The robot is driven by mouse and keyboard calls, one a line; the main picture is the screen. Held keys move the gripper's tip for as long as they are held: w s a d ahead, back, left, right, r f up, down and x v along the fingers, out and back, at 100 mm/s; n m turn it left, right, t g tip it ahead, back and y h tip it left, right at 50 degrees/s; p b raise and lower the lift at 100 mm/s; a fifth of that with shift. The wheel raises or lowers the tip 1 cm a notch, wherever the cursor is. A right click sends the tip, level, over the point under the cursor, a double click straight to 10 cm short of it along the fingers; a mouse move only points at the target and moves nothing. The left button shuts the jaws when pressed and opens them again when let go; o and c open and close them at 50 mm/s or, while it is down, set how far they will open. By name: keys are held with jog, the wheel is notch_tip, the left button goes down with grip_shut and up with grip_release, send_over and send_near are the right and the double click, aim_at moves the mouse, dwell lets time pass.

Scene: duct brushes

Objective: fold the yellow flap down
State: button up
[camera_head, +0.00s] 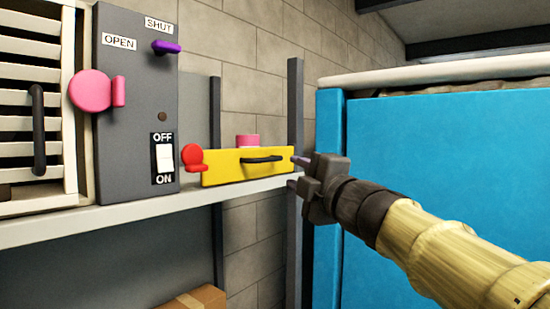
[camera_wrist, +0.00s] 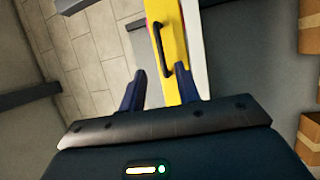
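The yellow flap (camera_head: 225,168) is an upright panel along the front edge of the grey shelf, with a black bar handle (camera_head: 262,159) on its face. It also shows in the wrist view (camera_wrist: 174,28), with its handle (camera_wrist: 160,42) beyond my fingers. My gripper (camera_head: 296,172) is at the flap's right end, and its fingertips appear close to that end. In the wrist view my gripper (camera_wrist: 159,70) is open, fingers apart, with nothing held between them. I cannot tell whether a finger touches the flap.
A red knob (camera_head: 192,156) sits at the flap's left end, and a pink object (camera_head: 247,140) shows behind it. A grey switch panel (camera_head: 130,100) stands left on the shelf (camera_head: 100,222). A dark post (camera_head: 294,110) and blue panel (camera_head: 440,170) are right. Cardboard boxes are below.

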aim_at(272, 160)
jog(key=p+x, duration=0.2)
jog(key=x, duration=0.8)
jog(key=shift+p, duration=0.4)
grip_shut()
